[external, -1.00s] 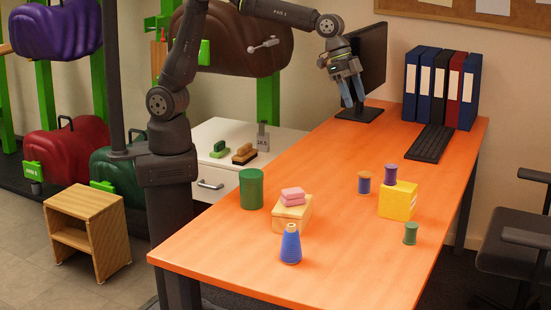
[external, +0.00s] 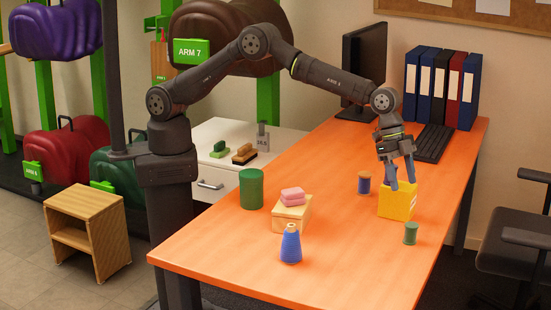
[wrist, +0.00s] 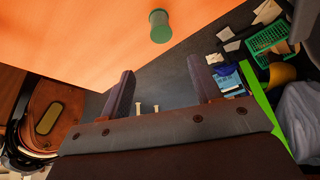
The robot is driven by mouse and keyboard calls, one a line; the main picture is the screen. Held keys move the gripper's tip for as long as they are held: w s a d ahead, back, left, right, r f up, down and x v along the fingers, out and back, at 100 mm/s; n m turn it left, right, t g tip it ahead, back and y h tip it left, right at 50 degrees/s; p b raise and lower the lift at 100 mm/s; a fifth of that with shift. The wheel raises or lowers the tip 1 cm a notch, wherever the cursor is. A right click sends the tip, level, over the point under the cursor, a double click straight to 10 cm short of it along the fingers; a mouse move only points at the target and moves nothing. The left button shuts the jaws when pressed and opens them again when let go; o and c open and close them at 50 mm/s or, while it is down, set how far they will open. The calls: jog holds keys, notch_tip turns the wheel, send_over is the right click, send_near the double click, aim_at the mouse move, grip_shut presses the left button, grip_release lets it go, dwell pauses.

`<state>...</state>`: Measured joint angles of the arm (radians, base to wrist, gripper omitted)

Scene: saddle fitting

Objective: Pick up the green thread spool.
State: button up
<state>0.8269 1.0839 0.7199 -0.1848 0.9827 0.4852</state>
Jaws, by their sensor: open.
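The green thread spool (external: 410,233) stands upright on the orange table near its right edge, in front of the yellow box. In the wrist view the green spool (wrist: 160,27) is at the top middle, beyond the fingertips. My gripper (external: 403,184) is open and empty, pointing down. In the external view its fingers overlap the yellow box, above and behind the spool in the picture. In the wrist view my gripper (wrist: 162,80) has its two fingers wide apart, with the floor showing between them.
The yellow box (external: 397,203) stands close to the spool. The table's right edge is near the green spool.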

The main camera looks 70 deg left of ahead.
aim_at(410, 224)
jog(key=x, duration=0.9)
jog(key=shift+w+d+f, duration=0.1)
jog(key=shift+d+f, duration=0.05)
jog(key=shift+f, duration=0.25)
jog(key=x, duration=0.4)
jog(key=shift+a+f, duration=0.1)
jog(key=shift+a, duration=0.25)
jog(key=shift+w+d+f, duration=0.15)
jog(key=shift+d+f, duration=0.1)
jog(key=shift+f, duration=0.35)
jog(key=c, duration=0.9)
jog(key=shift+c, duration=0.4)
jog(key=shift+r, duration=0.15)
